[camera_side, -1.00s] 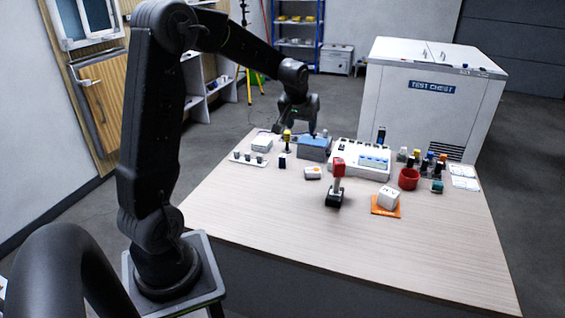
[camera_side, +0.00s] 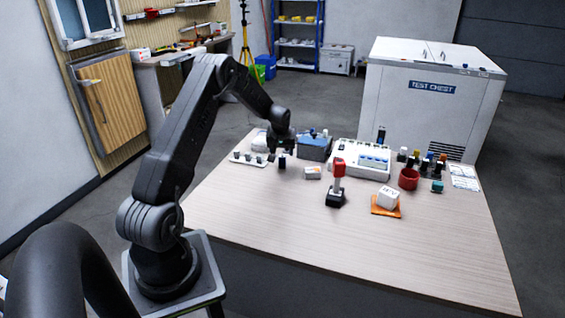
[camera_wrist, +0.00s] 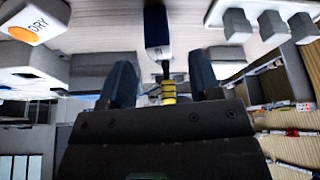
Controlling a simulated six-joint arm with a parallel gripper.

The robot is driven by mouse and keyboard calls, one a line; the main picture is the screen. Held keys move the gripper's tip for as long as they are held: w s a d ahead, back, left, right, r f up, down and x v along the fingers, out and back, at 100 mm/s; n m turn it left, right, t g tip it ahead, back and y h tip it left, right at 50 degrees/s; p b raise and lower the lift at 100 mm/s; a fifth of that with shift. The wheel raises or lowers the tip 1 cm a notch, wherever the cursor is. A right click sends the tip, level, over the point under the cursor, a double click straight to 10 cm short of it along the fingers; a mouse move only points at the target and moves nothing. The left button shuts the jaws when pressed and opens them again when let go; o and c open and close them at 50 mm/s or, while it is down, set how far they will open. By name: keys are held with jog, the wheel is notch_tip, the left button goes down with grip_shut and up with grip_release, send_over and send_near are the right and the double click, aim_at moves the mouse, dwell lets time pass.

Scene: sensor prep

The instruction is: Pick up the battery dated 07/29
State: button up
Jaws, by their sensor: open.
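No date is legible in either view, so I cannot tell which item is the battery dated 07/29. My gripper (camera_side: 284,158) is low over the far left part of the table in the side view. A small dark blue and white block (camera_wrist: 157,30) stands just beyond the fingers. In the side view my gripper hides the yellow item.
A white tray with several grey blocks (camera_side: 248,158) is left of my gripper, and a blue box (camera_side: 315,148) is right of it.

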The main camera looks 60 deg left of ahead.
aim_at(282, 155)
jog(key=shift+x, duration=2.75)
jog(key=shift+s+d, duration=0.1)
jog(key=shift+d, duration=0.1)
jog(key=c, duration=0.9)
jog(key=shift+c, duration=0.5)
jog(key=shift+r, duration=0.1)
